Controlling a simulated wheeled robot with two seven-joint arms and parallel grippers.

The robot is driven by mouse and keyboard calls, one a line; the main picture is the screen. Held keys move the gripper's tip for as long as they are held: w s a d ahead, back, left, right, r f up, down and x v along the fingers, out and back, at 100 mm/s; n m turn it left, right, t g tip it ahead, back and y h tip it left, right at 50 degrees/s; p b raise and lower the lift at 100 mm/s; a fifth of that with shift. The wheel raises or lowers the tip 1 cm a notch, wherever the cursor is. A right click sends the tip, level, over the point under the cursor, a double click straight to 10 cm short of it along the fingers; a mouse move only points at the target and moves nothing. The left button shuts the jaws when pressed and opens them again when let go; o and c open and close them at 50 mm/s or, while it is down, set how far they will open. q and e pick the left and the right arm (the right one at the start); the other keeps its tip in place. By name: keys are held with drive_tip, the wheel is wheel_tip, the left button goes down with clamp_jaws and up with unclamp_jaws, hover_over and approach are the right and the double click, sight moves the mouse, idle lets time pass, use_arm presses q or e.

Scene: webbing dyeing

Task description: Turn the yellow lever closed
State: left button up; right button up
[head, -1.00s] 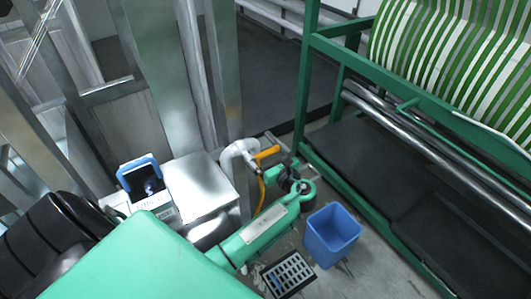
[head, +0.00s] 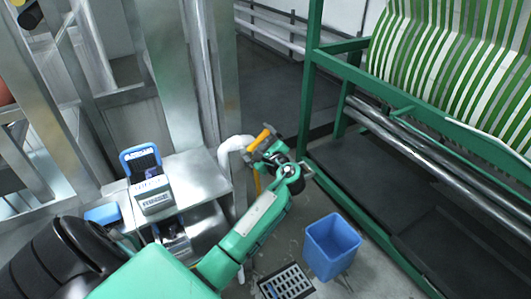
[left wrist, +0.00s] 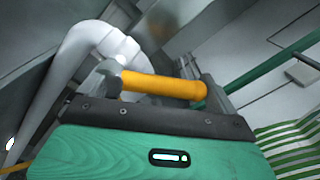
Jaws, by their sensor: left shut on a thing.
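The yellow lever (head: 261,139) sits at the end of a white pipe (head: 234,145), beside the metal cabinet in the head view. In the head view it slants up to the right. My left gripper (head: 270,147) is at the lever, shut on it, and partly hides it. In the left wrist view the lever (left wrist: 160,87) lies across the picture between the two fingers, with the white pipe (left wrist: 85,50) just left of it. The valve body is mostly hidden. My right gripper is not in view.
A metal cabinet (head: 197,170) bearing a blue-handled device (head: 146,180) stands left. A green frame (head: 307,90) with striped green webbing (head: 450,70) stands right.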

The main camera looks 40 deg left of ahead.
sight(248, 148)
use_arm(q)
drive_tip(key=shift+s+n, duration=0.15)
drive_tip(key=shift+n, duration=0.35)
drive_tip(key=n, duration=0.1)
drive_tip(key=b, duration=0.1)
drive_tip(key=s+n+b, duration=0.1)
drive_tip(key=shift+a+r+n, duration=0.25)
drive_tip(key=shift+r+n, duration=0.05)
drive_tip(key=shift+s+a+r+n+b, duration=0.2)
drive_tip(key=shift+s+n+b, duration=0.15)
drive_tip(key=shift+n+b, duration=0.65)
drive_tip(key=n+b, duration=0.1)
drive_tip(key=s+n+b, duration=0.1)
drive_tip(key=n, duration=0.1)
drive_tip(key=shift+s+a+r, duration=0.1)
drive_tip(key=shift+a+r, duration=0.1)
drive_tip(key=shift+s+a+r+n+b, duration=0.2)
drive_tip(key=shift+s+n+b, duration=0.2)
drive_tip(key=shift+n+b, duration=0.55)
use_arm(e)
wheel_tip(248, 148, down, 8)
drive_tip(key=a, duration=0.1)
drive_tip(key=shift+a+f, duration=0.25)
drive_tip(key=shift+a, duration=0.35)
use_arm(q)
drive_tip(key=o, duration=1)
drive_tip(key=shift+s, duration=0.1)
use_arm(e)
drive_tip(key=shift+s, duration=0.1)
